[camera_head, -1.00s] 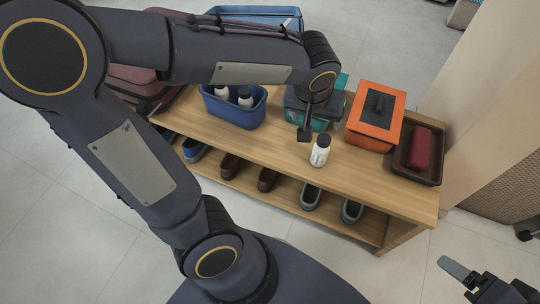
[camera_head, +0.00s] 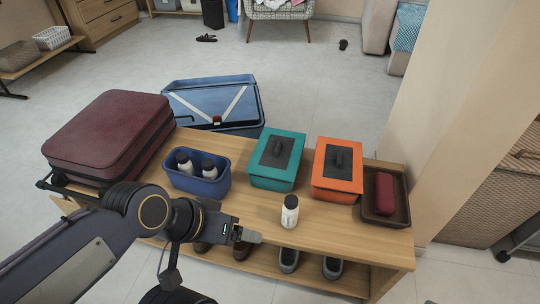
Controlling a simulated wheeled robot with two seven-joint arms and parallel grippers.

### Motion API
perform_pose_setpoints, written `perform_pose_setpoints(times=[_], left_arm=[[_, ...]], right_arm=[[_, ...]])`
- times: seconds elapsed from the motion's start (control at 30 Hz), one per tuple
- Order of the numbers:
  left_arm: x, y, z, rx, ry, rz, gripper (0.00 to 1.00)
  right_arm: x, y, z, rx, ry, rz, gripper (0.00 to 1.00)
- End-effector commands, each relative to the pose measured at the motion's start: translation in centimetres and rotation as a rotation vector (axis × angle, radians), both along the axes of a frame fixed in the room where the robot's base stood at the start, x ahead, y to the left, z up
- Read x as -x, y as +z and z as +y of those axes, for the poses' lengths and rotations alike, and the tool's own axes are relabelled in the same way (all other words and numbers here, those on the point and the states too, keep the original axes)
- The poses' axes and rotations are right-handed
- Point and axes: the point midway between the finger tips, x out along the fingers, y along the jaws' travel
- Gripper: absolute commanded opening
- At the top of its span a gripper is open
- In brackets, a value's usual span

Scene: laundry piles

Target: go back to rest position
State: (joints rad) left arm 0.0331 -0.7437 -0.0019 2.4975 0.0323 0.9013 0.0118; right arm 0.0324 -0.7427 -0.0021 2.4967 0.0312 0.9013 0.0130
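My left arm comes in from the lower left, and its gripper (camera_head: 250,236) is above the front edge of the wooden bench, left of a white bottle with a dark cap (camera_head: 290,212). The gripper is apart from the bottle and seems to hold nothing; the fingers are seen edge-on, so their opening is unclear. The bottle stands upright on the bench top. My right gripper is not in view.
The wooden bench (camera_head: 335,220) holds a maroon suitcase (camera_head: 110,135), a blue bin (camera_head: 210,184) with two white bottles, a teal box (camera_head: 273,180), an orange box (camera_head: 337,188) and a brown tray (camera_head: 386,220) with a red case. Shoes sit below. An open blue suitcase (camera_head: 215,85) lies behind.

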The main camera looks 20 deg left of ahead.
Motion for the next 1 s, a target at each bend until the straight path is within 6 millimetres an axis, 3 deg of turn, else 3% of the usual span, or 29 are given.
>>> perform_pose_setpoints(times=[0.17,0.7,0.83,1.0], left_arm=[[0.0,5.0,0.0,0.0,0.0,0.0,0.76],[0.0,26.7,0.0,0.0,0.0,0.0,0.76],[0.0,29.5,0.0,0.0,0.0,0.0,0.76],[0.0,30.0,0.0,0.0,0.0,0.0,0.76]], right_arm=[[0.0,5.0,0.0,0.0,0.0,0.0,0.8],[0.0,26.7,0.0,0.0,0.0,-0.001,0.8],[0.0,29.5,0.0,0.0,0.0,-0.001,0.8],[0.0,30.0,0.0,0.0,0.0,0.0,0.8]])
